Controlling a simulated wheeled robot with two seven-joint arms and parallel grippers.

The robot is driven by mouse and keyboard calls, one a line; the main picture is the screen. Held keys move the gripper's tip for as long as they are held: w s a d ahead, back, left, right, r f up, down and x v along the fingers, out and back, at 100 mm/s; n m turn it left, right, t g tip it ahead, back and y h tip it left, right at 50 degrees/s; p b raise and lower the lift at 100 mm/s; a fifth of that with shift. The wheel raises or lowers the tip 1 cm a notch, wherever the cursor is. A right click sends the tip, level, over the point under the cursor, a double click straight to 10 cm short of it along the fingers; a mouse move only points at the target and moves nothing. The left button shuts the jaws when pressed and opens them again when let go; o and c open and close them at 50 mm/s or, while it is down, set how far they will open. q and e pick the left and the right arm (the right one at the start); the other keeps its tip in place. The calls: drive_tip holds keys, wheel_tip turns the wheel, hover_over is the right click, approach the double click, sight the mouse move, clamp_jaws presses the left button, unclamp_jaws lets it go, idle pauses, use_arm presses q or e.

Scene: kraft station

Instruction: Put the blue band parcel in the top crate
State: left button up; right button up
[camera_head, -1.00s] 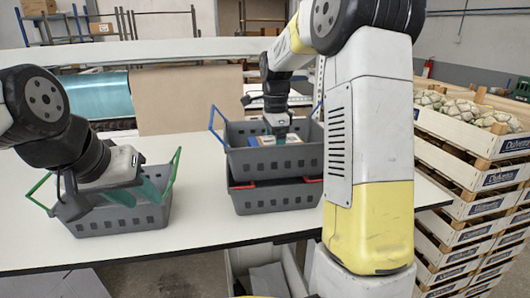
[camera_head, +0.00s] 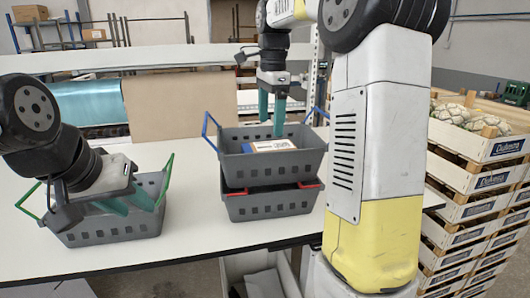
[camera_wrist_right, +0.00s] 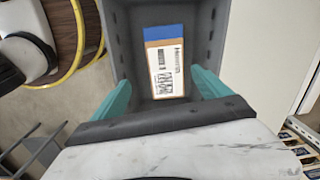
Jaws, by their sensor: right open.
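The blue band parcel (camera_head: 270,146), a small box with a white label and a blue strip, lies inside the top crate (camera_head: 272,170), a grey crate with blue handles. It also shows flat on the crate floor in the right wrist view (camera_wrist_right: 166,64). The top crate is stacked on a grey crate with red handles (camera_head: 270,204). My right gripper (camera_head: 271,128) is above the top crate, open and empty, its teal fingers apart from the parcel. My left gripper (camera_head: 130,204) is over the left crate (camera_head: 115,226); its jaw state is unclear.
The left grey crate with green handles stands on the white table (camera_head: 190,200). Wooden crates (camera_head: 480,180) are stacked at the right. A brown board (camera_head: 180,102) and shelving stand behind the table. The table between the crates is clear.

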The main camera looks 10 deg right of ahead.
drive_tip(key=s+a+f+n+t+y, duration=0.1)
drive_tip(key=s+f+n+t, duration=0.2)
drive_tip(key=s+n, duration=0.5)
drive_tip(key=s+a+f+n+t+y, duration=0.1)
drive_tip(key=s+f+n+t, duration=0.1)
drive_tip(key=s+n, duration=0.6)
drive_tip(key=s+f, duration=0.1)
drive_tip(key=s, duration=0.5)
drive_tip(key=shift+s+a+f+n+t, duration=0.15)
drive_tip(key=shift+s+f+n+t, duration=0.25)
